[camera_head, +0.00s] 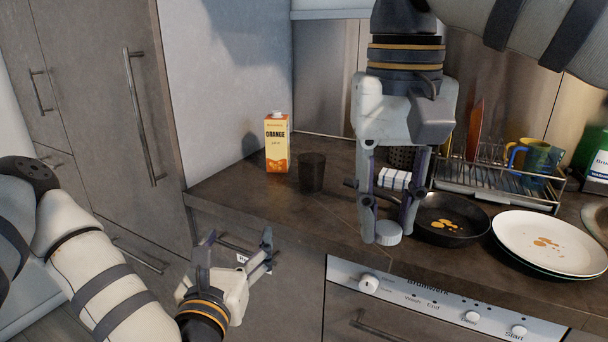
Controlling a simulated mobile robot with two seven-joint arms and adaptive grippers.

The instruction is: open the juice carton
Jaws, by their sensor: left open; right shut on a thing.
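The juice carton (277,148), orange and yellow with an "ORANGE" label, stands upright on the dark counter near the wall. A small pale piece shows at its top; I cannot tell whether that is a cap or a bare spout. My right gripper (387,226) points down over the counter, to the right of and nearer than the carton, and is shut on a small round white cap (388,234). My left gripper (238,240) is open and empty, low in front of the counter's front edge, apart from the carton.
A dark cup (312,173) stands just right of the carton. Counter left of the carton is clear.

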